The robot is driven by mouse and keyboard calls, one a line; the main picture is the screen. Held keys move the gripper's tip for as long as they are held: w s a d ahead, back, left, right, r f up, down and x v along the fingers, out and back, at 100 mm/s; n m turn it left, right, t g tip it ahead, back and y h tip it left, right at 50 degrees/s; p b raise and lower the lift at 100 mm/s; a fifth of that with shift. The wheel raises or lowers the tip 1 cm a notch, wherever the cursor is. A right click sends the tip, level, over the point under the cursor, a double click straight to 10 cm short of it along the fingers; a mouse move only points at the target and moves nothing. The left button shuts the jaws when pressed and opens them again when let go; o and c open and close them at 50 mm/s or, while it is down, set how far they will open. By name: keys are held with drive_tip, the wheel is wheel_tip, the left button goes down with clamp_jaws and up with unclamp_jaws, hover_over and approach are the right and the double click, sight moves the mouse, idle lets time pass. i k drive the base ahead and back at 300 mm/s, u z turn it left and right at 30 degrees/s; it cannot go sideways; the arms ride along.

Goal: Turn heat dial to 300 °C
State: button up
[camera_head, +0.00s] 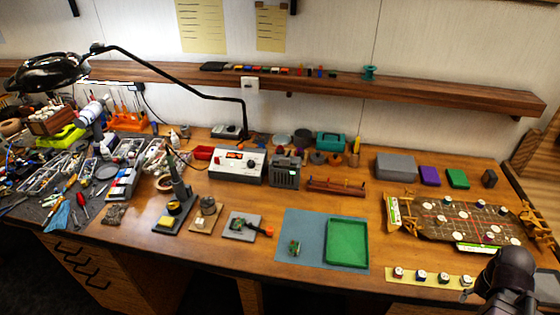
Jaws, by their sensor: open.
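A grey and white control unit (237,176) with a small orange-red display and small controls stands at the back middle of the bench. A darker grey unit (285,179) with a small greenish display stands just to its right. I cannot tell which unit carries the heat dial, and no dial marking or setting is readable at this size. A dark part of my arm (508,275) shows at the bottom right, far from both units. No gripper fingers can be made out.
A soldering-iron stand (172,213) and a brass-coloured holder (205,212) stand in front of the units. A blue mat (300,226) with a green tray (347,221) lies front middle. Tools clutter the left. A lamp arm (180,82) arches overhead.

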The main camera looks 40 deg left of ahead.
sight(251, 164)
drive_tip(key=z, duration=0.55)
drive_tip(key=k, duration=0.85)
drive_tip(key=u, duration=1.6)
drive_tip(key=i, duration=0.8)
drive_tip(key=z, duration=0.15)
